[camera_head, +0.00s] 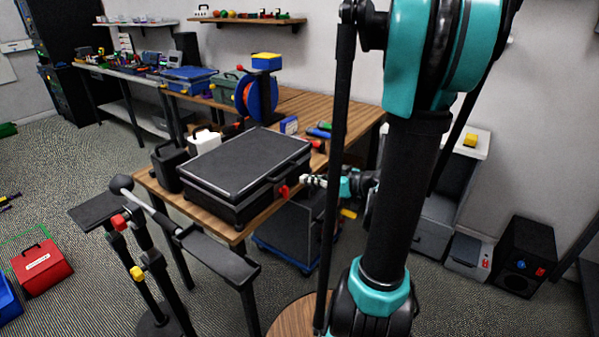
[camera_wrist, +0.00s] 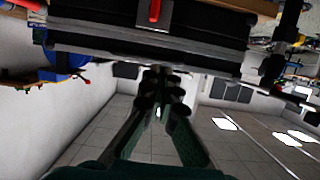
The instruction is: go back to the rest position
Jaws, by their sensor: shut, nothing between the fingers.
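My gripper (camera_head: 312,181) is at the right front side of a closed black case (camera_head: 245,160), close to a red latch (camera_head: 283,192) on it. Its fingers are together and hold nothing. In the wrist view the picture is upside down. There the gripper (camera_wrist: 163,85) shows fingers shut in front of the case (camera_wrist: 140,40), with the red latch (camera_wrist: 155,12) at the top edge. Whether the fingertips touch the case cannot be told.
The case stands on a wooden table (camera_head: 300,100) with a blue cable reel (camera_head: 257,98) behind it. A dark stand (camera_head: 220,257) is in front of the table. A blue cart (camera_head: 283,250) is below. A black speaker box (camera_head: 524,256) is on the floor at right.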

